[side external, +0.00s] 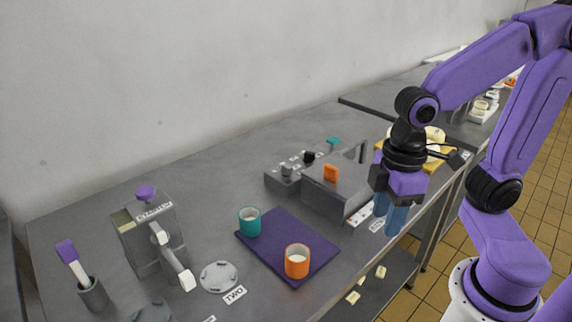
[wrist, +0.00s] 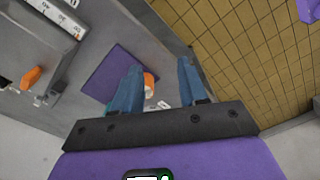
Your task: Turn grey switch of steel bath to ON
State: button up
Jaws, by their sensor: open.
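A low grey control unit (side external: 285,181) stands at the back of the counter in the side view. It carries a grey knob (side external: 287,170), a black knob (side external: 308,157) and a teal one (side external: 333,142). A steel box (side external: 325,200) with an orange switch (side external: 330,172) stands right in front of it. I cannot tell which positions the knobs are in. My gripper (side external: 390,218) is open and empty, pointing down to the right of the steel box, near the counter's front edge. Its blue fingers show spread apart in the wrist view (wrist: 159,70). The orange switch (wrist: 32,77) shows at left there.
A purple mat (side external: 270,243) holds a teal cup (side external: 249,222) and an orange cup (side external: 297,262). A grey dispenser (side external: 150,240) and a holder with a purple-topped tool (side external: 92,294) stand at left. A yellow board (side external: 440,154) lies behind my gripper.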

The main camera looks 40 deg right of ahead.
jog(key=w+a+r+m, duration=0.2)
jog(key=w, duration=0.4)
jog(key=w+a+r+m, duration=0.1)
jog(key=w, duration=0.6)
jog(key=m, duration=0.8)
send_over(286, 165)
notch_tip(286, 165, down, 17)
jog(key=shift+r, duration=0.2)
grip_shut()
